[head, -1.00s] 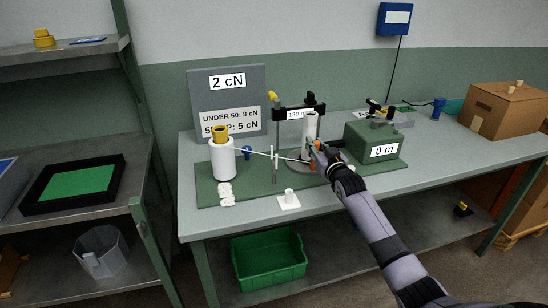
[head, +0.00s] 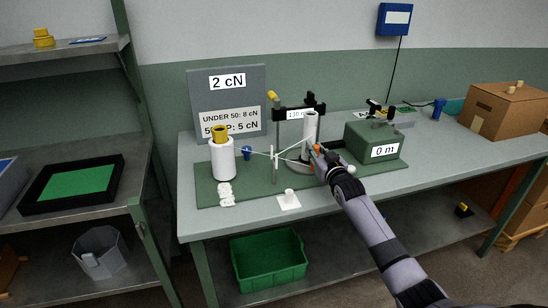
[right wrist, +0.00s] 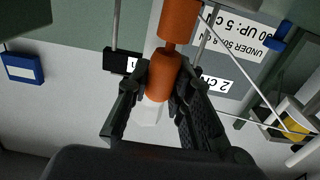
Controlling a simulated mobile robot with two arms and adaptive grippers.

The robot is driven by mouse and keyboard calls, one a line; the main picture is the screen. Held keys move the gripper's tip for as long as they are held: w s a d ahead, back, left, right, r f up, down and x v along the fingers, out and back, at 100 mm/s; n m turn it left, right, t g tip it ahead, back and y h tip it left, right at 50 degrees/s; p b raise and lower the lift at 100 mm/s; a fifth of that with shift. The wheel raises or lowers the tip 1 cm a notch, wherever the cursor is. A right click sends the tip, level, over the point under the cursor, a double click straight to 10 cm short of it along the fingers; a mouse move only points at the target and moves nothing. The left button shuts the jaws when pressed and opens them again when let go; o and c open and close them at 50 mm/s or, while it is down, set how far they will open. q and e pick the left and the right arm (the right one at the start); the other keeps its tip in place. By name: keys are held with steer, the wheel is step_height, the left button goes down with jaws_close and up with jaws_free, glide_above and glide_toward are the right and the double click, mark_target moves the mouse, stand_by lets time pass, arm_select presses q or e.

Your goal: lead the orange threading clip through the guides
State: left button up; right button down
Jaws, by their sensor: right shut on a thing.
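My right gripper (head: 319,158) is shut on the orange threading clip (right wrist: 166,76). It holds the clip just right of the white cylinder (head: 310,126) on the round-based stand. In the right wrist view the clip sits between both fingers, with a pale tip below it. A white thread (head: 290,149) runs from the yarn cone (head: 222,160) past a thin post (head: 275,166), then spreads into two strands toward the cylinder and the gripper. The clip is mostly hidden by the gripper in the head view. My left gripper is not in view.
A green box labelled 0 m (head: 366,142) stands close right of the gripper. A black crossbar (head: 290,114) is behind it. A small white base with a peg (head: 288,201) lies in front.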

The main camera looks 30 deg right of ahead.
steer(key=shift+f, duration=0.1)
steer(key=c, duration=1.3)
jaws_free()
steer(key=shift+c, duration=0.2)
steer(key=shift+s+a+f, duration=0.1)
steer(key=shift+s+a, duration=0.1)
steer(key=shift+s, duration=0.25)
steer(key=v, duration=1.1)
steer(key=shift+d, duration=0.1)
steer(key=shift+s, duration=0.1)
